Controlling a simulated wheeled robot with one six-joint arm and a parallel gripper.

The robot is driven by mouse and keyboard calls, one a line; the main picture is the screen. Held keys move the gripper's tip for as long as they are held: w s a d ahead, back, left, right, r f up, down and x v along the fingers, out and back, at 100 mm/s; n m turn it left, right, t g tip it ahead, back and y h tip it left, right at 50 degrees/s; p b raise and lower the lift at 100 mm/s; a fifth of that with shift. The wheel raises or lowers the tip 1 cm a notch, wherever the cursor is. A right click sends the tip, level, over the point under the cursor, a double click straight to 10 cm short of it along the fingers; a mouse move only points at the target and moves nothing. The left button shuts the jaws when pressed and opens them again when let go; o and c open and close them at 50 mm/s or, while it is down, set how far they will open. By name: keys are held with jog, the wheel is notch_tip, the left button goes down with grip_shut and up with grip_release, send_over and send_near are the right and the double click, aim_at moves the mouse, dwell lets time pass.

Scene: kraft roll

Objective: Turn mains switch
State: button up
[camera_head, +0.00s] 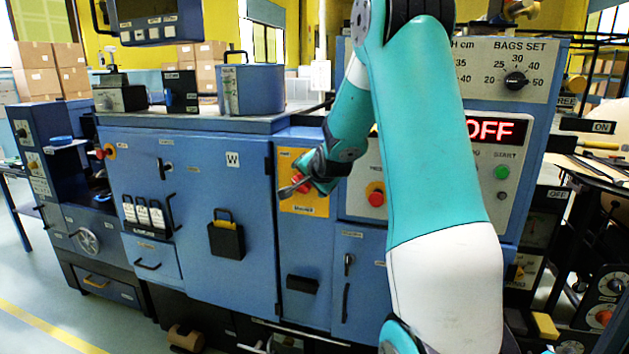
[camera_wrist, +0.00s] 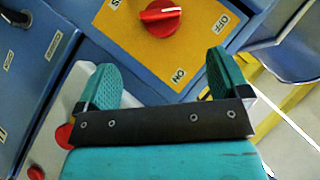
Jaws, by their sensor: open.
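The mains switch is a red rotary knob (camera_wrist: 160,17) with a white line, on a yellow plate (camera_wrist: 188,48) marked ON and OFF in the wrist view. The white line runs nearly level in that picture, its right end towards the OFF mark. In the head view the yellow plate (camera_head: 317,206) is on the blue machine front, and my gripper partly hides the knob. My gripper (camera_wrist: 163,78) is open and empty. The knob lies ahead of the gap between its fingers, apart from both fingertips. The gripper also shows small in the head view (camera_head: 291,189).
A lit display (camera_head: 490,129) reads OFF. A red button (camera_head: 376,195) stands right of the plate, close to my wrist, and a green START button (camera_head: 502,172) is further right. A blue door (camera_head: 200,185) with a black holder is on the left.

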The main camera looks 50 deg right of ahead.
jog(key=shift+v, duration=1.75)
